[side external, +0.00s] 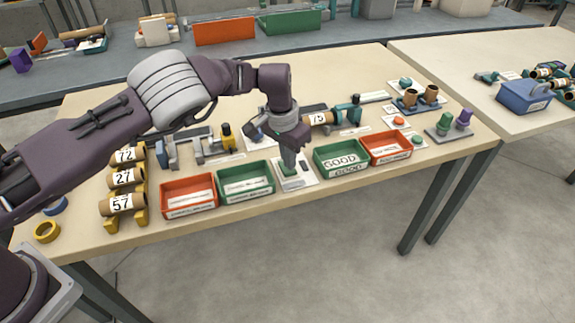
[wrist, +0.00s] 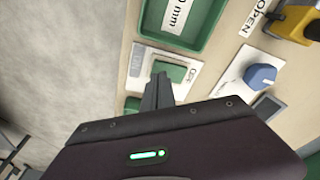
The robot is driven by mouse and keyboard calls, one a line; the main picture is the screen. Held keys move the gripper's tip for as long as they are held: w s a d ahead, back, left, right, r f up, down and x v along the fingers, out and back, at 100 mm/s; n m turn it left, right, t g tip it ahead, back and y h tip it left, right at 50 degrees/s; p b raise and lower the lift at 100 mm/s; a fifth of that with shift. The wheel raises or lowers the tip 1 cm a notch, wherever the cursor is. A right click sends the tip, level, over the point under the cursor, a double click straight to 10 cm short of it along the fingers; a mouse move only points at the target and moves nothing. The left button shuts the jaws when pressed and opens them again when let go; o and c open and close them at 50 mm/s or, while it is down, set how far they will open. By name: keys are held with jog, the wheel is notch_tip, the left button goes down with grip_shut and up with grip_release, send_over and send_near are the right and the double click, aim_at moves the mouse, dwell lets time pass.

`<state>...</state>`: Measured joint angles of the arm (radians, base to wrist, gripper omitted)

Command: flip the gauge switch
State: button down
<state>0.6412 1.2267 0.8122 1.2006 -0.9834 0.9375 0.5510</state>
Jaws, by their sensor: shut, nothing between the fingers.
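The gauge switch is a green rocker on a white labelled plate (side external: 305,183), near the front edge of the table between two green bins. In the wrist view the green rocker (wrist: 172,70) shows just beyond my fingertips, with "OFF" lettering beside it. My gripper (side external: 290,168) points down over the switch with its fingers together and empty. In the wrist view the shut fingers (wrist: 159,82) overlap the lower edge of the rocker. I cannot tell whether they touch it. Part of the rocker and plate is hidden by the fingers.
A green bin (side external: 245,192) and a red bin (side external: 188,205) stand left of the switch; the GOOD bin (side external: 341,172) and another red bin (side external: 387,158) stand right. A blue knob (wrist: 262,75) sits close to the switch.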

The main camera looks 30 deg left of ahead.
jog(key=shift+f, duration=0.65)
jog(key=shift+r, duration=3.5)
jog(key=s+a+r+n+h, duration=0.1)
jog(key=s+a+r, duration=0.25)
jog(key=r, duration=0.35)
jog(key=s+a+r+n+h, duration=0.1)
jog(key=s+a+r, duration=0.2)
jog(key=s+r, duration=0.3)
jog(key=s+a+r+n, duration=0.1)
jog(key=s+a+r, duration=0.2)
jog(key=r, duration=0.5)
jog(key=s+a+r+t, duration=0.1)
jog(key=s+r, duration=0.1)
jog(key=s, duration=0.4)
jog(key=s+a+r+t, duration=0.1)
jog(key=s+a+r, duration=0.15)
jog(key=s, duration=0.35)
jog(key=s+a+f+t+y, duration=0.1)
jog(key=s+f, duration=0.1)
jog(key=s, duration=0.5)
jog(key=s+a+f+y, duration=0.1)
jog(key=s, duration=0.6)
jog(key=shift+s+f+t, duration=0.35)
jog(key=shift+t, duration=0.05)
